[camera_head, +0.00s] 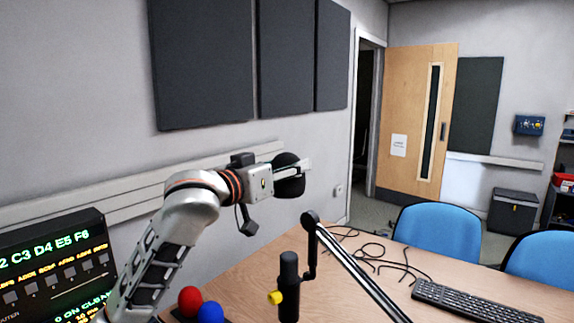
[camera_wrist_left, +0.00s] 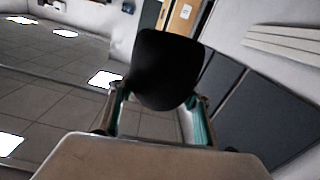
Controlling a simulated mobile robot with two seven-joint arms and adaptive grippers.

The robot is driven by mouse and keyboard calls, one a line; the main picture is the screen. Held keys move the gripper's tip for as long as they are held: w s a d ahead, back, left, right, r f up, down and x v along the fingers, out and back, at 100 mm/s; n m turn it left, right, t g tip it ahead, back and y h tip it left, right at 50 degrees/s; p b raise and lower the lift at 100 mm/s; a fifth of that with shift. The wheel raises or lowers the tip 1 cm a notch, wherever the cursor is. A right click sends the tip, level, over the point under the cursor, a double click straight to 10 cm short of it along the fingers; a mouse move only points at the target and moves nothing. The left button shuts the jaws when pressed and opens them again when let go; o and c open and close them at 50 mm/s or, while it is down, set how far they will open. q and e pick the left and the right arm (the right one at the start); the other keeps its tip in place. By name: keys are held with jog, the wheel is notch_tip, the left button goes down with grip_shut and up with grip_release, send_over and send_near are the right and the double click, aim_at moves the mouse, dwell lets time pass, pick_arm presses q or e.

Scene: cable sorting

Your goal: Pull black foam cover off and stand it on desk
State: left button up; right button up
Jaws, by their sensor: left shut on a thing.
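The black foam cover (camera_head: 290,182) is a rounded dark piece held in the air above the desk, near the wall. My left gripper (camera_head: 285,170) is shut on it. In the left wrist view the cover (camera_wrist_left: 168,68) sits between the two fingers (camera_wrist_left: 157,100), with its wide end pointing away from the palm. The microphone (camera_head: 288,288), a dark upright body with a yellow knob, hangs from a boom arm (camera_head: 350,260), below and apart from the cover. The wooden desk (camera_head: 250,262) lies beneath. My right gripper is not in view.
A red ball (camera_head: 190,300) and a blue ball (camera_head: 210,312) show near the front left. A lit panel (camera_head: 55,265) stands at left. Black cables (camera_head: 375,250) and a keyboard (camera_head: 470,302) lie at right. Blue chairs (camera_head: 437,232) stand behind. Some desk left of the boom is bare.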

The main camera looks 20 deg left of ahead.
pick_arm(q)
jog(key=shift+r+p, duration=1)
jog(key=shift+p, duration=0.15)
jog(key=shift+r, duration=2.25)
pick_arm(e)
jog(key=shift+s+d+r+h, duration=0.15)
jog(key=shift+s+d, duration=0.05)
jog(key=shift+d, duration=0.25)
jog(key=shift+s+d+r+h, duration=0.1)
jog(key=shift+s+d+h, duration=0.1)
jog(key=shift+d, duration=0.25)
pick_arm(q)
jog(key=shift+s, duration=0.15)
